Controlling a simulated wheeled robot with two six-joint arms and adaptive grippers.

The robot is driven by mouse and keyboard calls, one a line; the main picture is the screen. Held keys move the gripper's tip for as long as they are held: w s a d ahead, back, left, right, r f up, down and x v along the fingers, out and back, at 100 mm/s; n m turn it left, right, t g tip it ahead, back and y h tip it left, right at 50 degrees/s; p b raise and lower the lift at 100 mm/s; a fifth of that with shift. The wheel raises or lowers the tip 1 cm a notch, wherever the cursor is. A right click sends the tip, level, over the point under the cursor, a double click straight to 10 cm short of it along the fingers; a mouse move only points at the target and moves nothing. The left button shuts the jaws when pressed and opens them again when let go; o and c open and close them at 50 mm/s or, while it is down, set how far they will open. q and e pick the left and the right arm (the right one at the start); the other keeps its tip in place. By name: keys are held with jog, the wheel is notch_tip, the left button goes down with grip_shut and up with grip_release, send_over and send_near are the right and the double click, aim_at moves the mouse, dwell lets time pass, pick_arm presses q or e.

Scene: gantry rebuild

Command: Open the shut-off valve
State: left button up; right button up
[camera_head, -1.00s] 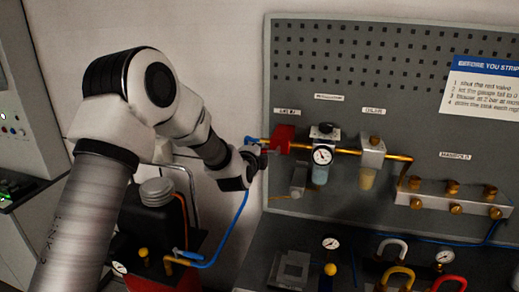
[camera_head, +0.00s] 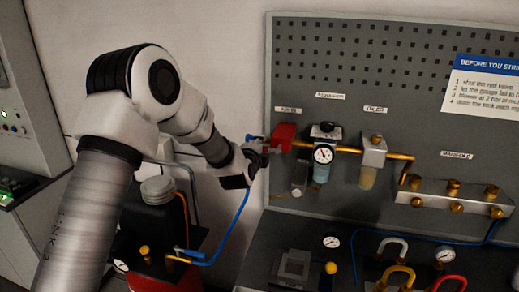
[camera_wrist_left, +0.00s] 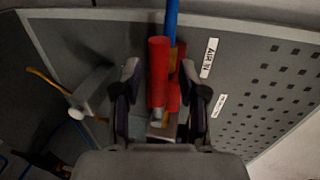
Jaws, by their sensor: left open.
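The red shut-off valve (camera_head: 284,137) sits at the left end of the brass pipe on the pegboard panel, under the AIR IN label. My left gripper (camera_head: 262,150) is at its left side, small and partly hidden by my wrist. In the left wrist view my left gripper (camera_wrist_left: 161,75) is open, with one finger on each side of a red cylindrical handle (camera_wrist_left: 158,68). More red valve body (camera_wrist_left: 174,92) shows just beside the handle. A blue hose (camera_wrist_left: 171,22) runs on from the valve. Contact between fingers and handle cannot be made out. My right gripper is out of view.
A regulator with a gauge (camera_head: 323,154), an oiler (camera_head: 372,160) and a brass manifold (camera_head: 452,198) follow along the panel. A compressor tank with a blue hose (camera_head: 232,228) stands below my arm. Fittings and coloured shackles crowd the bench at lower right.

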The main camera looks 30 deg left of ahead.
pick_arm(q)
jog(key=v, duration=1.2)
